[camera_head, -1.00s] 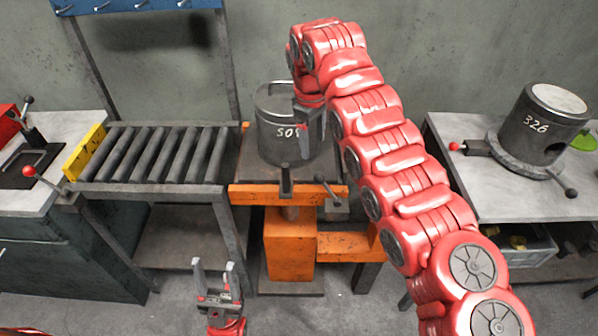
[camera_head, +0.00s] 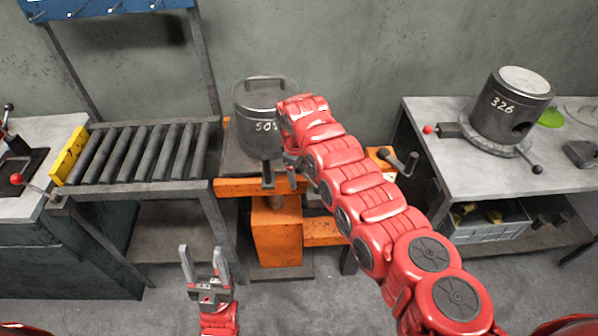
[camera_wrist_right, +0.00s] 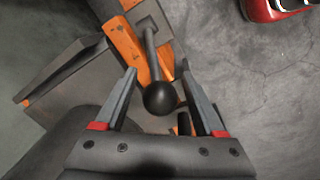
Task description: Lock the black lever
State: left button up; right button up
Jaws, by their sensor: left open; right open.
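In the right wrist view the black lever (camera_wrist_right: 152,50) is a dark rod on a square mount at the orange frame, ending in a black ball knob (camera_wrist_right: 160,98). My right gripper (camera_wrist_right: 158,70) is open, with one finger on each side of the lever; I cannot tell whether either finger touches it. In the head view my right arm hides this lever, and only a bit of the right gripper (camera_head: 291,161) shows at the press front. My left gripper (camera_head: 203,254) is open and empty, low in front of the orange press (camera_head: 277,238).
A dark lidded pot (camera_head: 264,105) stands on the press table. A roller conveyor (camera_head: 140,153) lies left of it. At right, a grey table (camera_head: 455,170) carries a cylinder marked 326 (camera_head: 508,112). A crank handle (camera_head: 402,165) stands right of the press, near my right arm.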

jog(key=shift+d+f, duration=0.1)
jog(key=shift+f, duration=0.15)
grip_shut()
dwell(1.4)
